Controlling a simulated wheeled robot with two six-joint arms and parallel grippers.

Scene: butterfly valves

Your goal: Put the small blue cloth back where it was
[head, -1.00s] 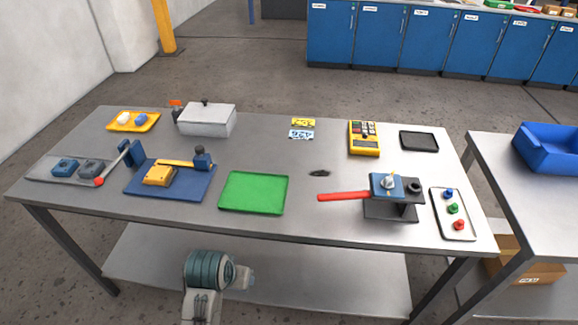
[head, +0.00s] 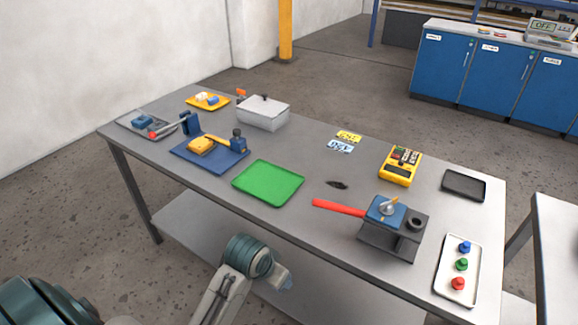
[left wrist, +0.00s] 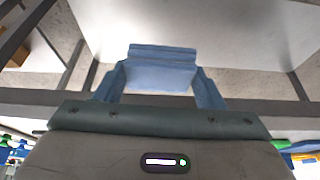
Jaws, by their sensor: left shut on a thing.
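My left gripper (left wrist: 160,78) is shut on a folded light-blue piece, which looks like the small blue cloth (left wrist: 162,53), in the left wrist view. The cloth spans between the two blue fingers. In the head view my left arm reaches in low, in front of the table's near edge. Its gripper end is small there, and the cloth cannot be made out clearly. My right gripper is not in view.
The grey table (head: 310,155) carries a green tray (head: 268,184), a blue mat (head: 185,160), a yellow tray (head: 207,106) with white and blue items, a lidded box (head: 263,115), and a red-handled valve (head: 387,212). A white tray (head: 446,290) holds three coloured knobs. Bare tabletop surrounds the dark spot (head: 338,184).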

